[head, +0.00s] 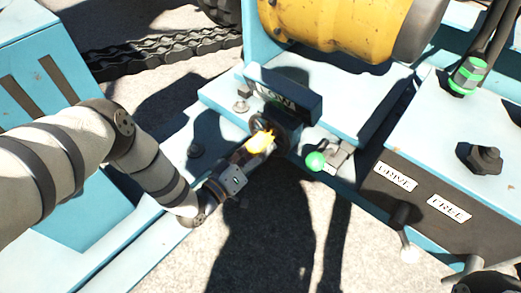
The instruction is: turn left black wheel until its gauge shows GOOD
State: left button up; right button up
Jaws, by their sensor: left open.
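The left black wheel (287,120) sits on the blue frame under a dark gauge housing (288,92). The gauge face (275,99) is shaded and seems to read LOW. My left gripper (262,137) reaches in from the lower left and is open at the wheel. A bright yellow patch shows between the gripper and the wheel. The gripper hides part of the wheel, and I cannot tell whether the fingers touch it. My right gripper is not in view.
A green ball knob (316,161) is close right of the wheel. A dark panel carries DRIVE (395,177) and FREE (449,208) labels, with a lever below. A yellow cylinder (335,28) is above. A chain (160,50) lies behind. Open ground is below the wheel.

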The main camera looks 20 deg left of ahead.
pick_arm(q)
jog(key=shift+w+d, duration=0.1)
jog(key=shift+w, duration=0.2)
jog(key=shift+r, duration=0.1)
grip_shut()
jog(key=shift+m, duration=0.3)
jog(key=m+p, duration=0.1)
jog(key=m, duration=0.1)
jog(key=shift+m, duration=0.4)
jog(key=shift+a+m+p, duration=0.2)
jog(key=shift+m+p, duration=0.4)
jog(key=shift+m, duration=1.7)
jog(key=shift+f, duration=0.2)
grip_release()
